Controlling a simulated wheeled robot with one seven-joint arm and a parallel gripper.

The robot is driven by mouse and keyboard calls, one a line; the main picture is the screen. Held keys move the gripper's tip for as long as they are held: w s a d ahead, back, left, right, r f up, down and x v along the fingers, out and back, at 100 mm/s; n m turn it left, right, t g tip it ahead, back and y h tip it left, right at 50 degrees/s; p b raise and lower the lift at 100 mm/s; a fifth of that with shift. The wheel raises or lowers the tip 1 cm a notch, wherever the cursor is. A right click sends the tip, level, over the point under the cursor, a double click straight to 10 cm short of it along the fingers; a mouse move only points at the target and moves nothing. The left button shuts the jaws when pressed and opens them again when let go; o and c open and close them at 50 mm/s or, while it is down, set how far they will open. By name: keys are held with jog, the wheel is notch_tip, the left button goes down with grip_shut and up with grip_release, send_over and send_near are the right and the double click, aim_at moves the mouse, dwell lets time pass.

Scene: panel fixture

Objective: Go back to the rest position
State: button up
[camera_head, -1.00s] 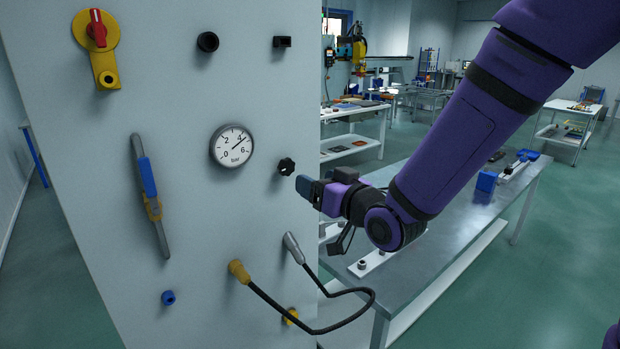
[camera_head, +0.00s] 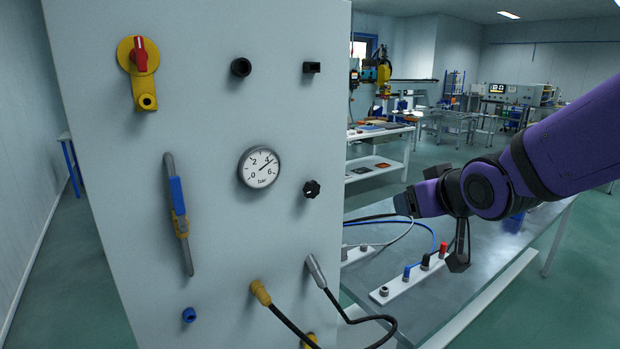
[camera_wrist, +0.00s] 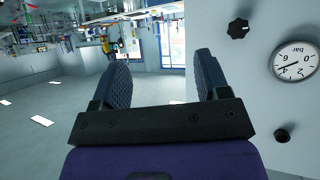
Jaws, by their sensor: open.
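My gripper (camera_head: 404,203) is to the right of the grey panel (camera_head: 110,230) in the head view, in the air above the metal bench, apart from the panel. In the wrist view my gripper (camera_wrist: 159,75) shows two dark ribbed fingers spread apart with nothing between them. The panel carries a pressure gauge (camera_head: 259,167), a black knob (camera_head: 311,189), a red and yellow rotary switch (camera_head: 139,57) and a blue-handled lever (camera_head: 178,198). The knob (camera_wrist: 238,29) and gauge (camera_wrist: 296,61) also show in the wrist view, right of the fingers.
A black cable joins a yellow connector (camera_head: 260,292) and a metal plug (camera_head: 316,271) low on the panel. The bench (camera_head: 480,275) holds a white strip (camera_head: 405,285) with coloured sockets and loose leads. Open floor lies beyond the bench.

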jog(key=s+d+r+m+g, duration=0.1)
jog(key=s+d+g, duration=0.1)
jog(key=s, duration=0.5)
jog(key=s+d+r+m+g+h, duration=0.1)
jog(key=s+d+g, duration=0.1)
jog(key=s+d, duration=0.3)
jog(key=s+d+r+m+g+h, duration=0.1)
jog(key=s+d+g, duration=0.1)
jog(key=s, duration=0.6)
jog(key=shift+s+d+r, duration=0.25)
jog(key=shift+s+d, duration=0.15)
jog(key=shift+d, duration=0.45)
